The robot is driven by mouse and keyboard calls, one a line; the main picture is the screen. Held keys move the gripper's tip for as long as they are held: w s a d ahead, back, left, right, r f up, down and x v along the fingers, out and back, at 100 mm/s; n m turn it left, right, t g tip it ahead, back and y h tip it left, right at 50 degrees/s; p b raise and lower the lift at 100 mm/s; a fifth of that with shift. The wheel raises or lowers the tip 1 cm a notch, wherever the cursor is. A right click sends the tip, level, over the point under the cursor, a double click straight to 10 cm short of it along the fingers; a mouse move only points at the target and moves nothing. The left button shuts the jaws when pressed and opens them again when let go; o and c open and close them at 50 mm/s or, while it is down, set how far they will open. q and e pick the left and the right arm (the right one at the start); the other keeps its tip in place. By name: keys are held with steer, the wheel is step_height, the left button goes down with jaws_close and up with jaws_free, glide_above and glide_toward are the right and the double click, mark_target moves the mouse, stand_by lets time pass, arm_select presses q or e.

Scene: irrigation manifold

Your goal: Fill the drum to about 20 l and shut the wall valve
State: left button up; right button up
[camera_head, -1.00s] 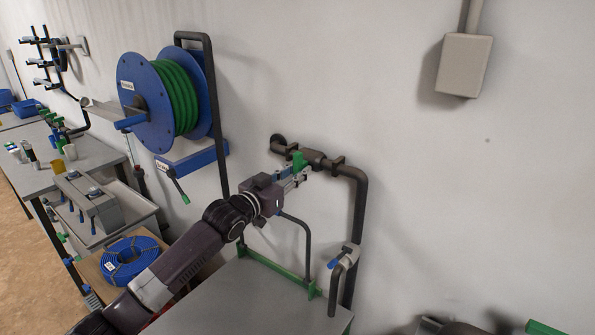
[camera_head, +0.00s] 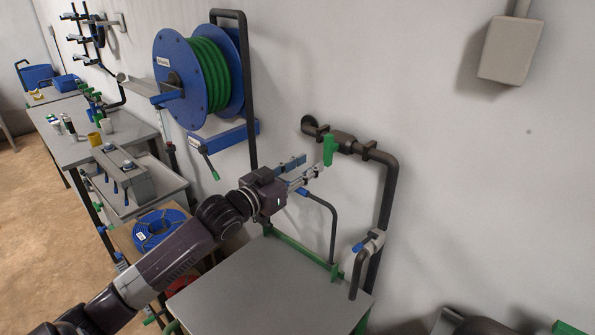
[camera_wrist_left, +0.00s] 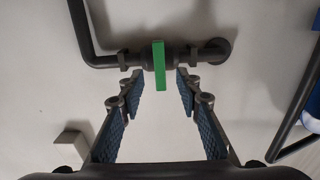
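The wall valve's green handle (camera_head: 330,150) stands upright, across the dark pipe (camera_head: 385,190) on the wall. In the left wrist view the green handle (camera_wrist_left: 159,66) lies crosswise to the horizontal pipe (camera_wrist_left: 104,61). My left gripper (camera_head: 304,167) is open and empty just left of the handle, apart from it. In the left wrist view its fingers (camera_wrist_left: 161,98) are spread either side of the handle's line, with the handle beyond the tips. I cannot make out a drum or a water level. My right gripper is not in view.
A blue-handled tap (camera_head: 368,242) is on the pipe above a grey bench top (camera_head: 265,300) with a green rear edge. A reel of green hose (camera_head: 209,75) hangs at left. A coiled blue hose (camera_head: 158,228) and a cluttered workbench (camera_head: 75,150) are further left.

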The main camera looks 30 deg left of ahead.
arm_select(q)
steer(key=shift+s+a, duration=0.2)
steer(key=shift+s, duration=1.45)
